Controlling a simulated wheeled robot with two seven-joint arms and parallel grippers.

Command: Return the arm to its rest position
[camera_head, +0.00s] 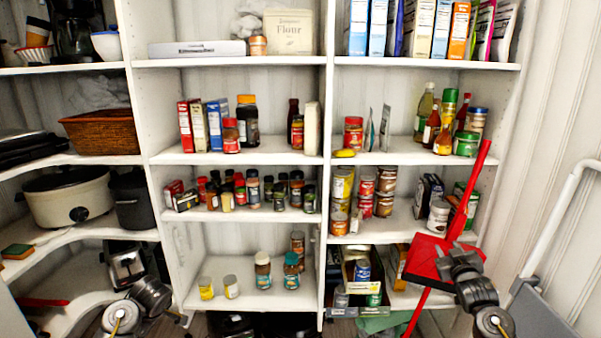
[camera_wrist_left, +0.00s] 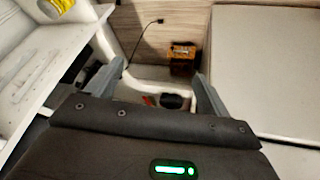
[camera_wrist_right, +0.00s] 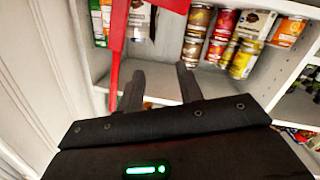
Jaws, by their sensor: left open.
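My right arm's dark wrist and gripper (camera_head: 464,262) show at the lower right of the head view, in front of a red dustpan-like tool (camera_head: 428,258) with a long red handle. In the right wrist view the right gripper (camera_wrist_right: 159,80) has its fingers apart, with nothing seen between them. The red tool (camera_wrist_right: 118,40) passes by its left finger; I cannot tell if they touch. My left arm (camera_head: 122,318) shows at the lower left of the head view. In the left wrist view the left gripper (camera_wrist_left: 160,78) is open and empty, pointing down toward the floor.
White corner shelving (camera_head: 240,158) full of jars, cans and boxes stands ahead. A slow cooker (camera_head: 70,195) and a wicker basket (camera_head: 100,132) sit on the left shelves. A pale railing (camera_head: 560,215) stands at the right. Cans (camera_wrist_right: 196,35) are close beyond the right gripper.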

